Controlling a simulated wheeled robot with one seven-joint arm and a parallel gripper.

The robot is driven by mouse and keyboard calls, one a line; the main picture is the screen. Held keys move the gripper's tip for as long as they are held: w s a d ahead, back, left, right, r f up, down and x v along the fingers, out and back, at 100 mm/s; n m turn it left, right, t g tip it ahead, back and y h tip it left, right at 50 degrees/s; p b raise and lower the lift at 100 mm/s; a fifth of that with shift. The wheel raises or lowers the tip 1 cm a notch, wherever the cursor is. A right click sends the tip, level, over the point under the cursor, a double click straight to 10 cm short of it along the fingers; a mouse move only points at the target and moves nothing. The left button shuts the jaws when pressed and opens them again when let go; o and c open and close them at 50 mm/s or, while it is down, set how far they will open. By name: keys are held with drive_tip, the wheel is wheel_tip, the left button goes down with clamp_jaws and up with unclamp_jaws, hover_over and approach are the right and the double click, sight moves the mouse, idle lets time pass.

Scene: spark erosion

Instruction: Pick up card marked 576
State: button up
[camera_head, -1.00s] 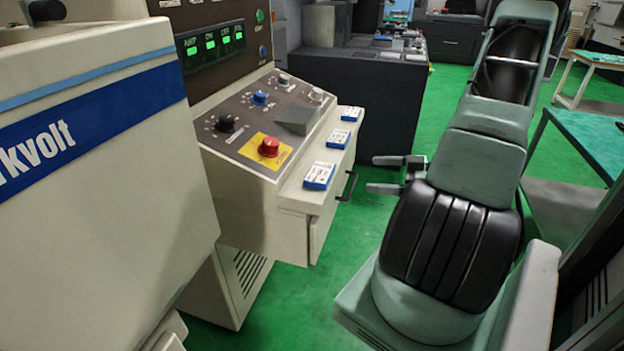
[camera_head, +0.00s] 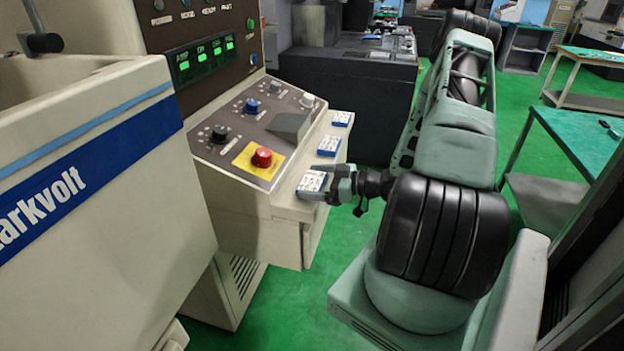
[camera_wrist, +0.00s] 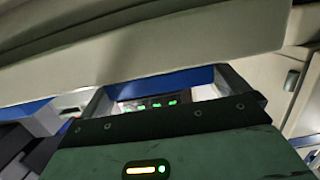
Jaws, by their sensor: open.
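Three blue-and-white cards lie in a row on the pale ledge of the control console. The near card (camera_head: 311,182) is at my gripper, the middle card (camera_head: 329,146) is farther back, and the far card (camera_head: 342,119) is at the back. Their printed numbers are too small to read, so I cannot tell which is 576. My gripper (camera_head: 323,182) is open at the near card, with its fingers reaching in from the right; contact is unclear. In the wrist view my gripper (camera_wrist: 162,94) shows its two fingers apart, with a blue strip and green displays seen between them.
The ledge (camera_head: 283,197) juts from the sloping console, which carries knobs and a red button (camera_head: 262,157). A large cream tank with a blue band (camera_head: 60,185) fills the left. A green-topped table (camera_head: 590,140) stands at the right. Green floor lies between.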

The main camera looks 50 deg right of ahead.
drive_tip(key=shift+w+a+f, duration=0.1)
drive_tip(key=shift+w+a, duration=0.05)
drive_tip(key=shift+w, duration=0.25)
drive_tip(key=shift+c, duration=0.3)
drive_tip(key=c, duration=0.7)
drive_tip(key=shift+o, duration=0.2)
